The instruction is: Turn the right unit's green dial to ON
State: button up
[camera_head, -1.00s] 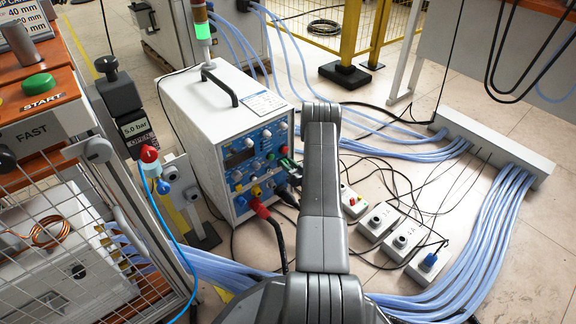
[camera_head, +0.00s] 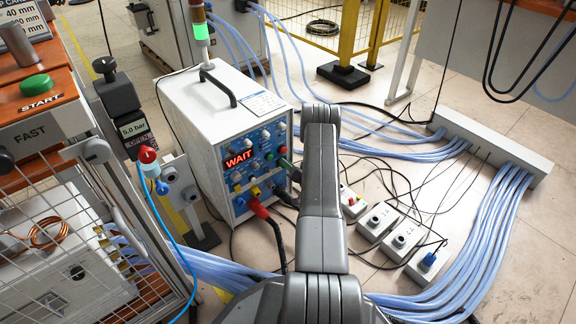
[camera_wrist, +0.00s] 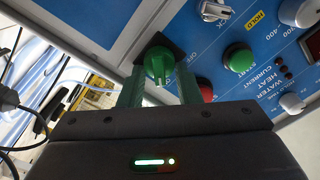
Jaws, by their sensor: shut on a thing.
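The white unit (camera_head: 190,120) with the blue front panel stands left of my arm in the head view. Its red display (camera_head: 239,158) reads WAIT. The green dial (camera_wrist: 158,64) is close up in the wrist view, on a dark square plate at the panel's edge. My gripper (camera_wrist: 160,82) is shut on the green dial, one finger on each side of it. The dial's pale mark points down in that picture. Its ON label cannot be read. In the head view my arm hides most of the gripper.
Beside the dial are a green button (camera_wrist: 238,57), a red button (camera_wrist: 205,89) and a silver knob (camera_wrist: 214,9). A red plug (camera_head: 259,208) and cable stick out low on the panel. White boxes (camera_head: 402,237) and blue hoses (camera_head: 475,255) lie on the floor to the right.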

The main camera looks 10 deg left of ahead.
jog(key=o, duration=1)
jog(key=shift+c, duration=0.2)
jog(key=shift+d, duration=0.1)
jog(key=p+v, duration=0.4)
jog(key=v, duration=0.9)
jog(key=shift+s+d, duration=0.2)
jog(key=shift+s, duration=0.05)
jog(key=b+x, duration=0.4)
jog(key=x, duration=0.9)
jog(key=shift+w+a, duration=0.3)
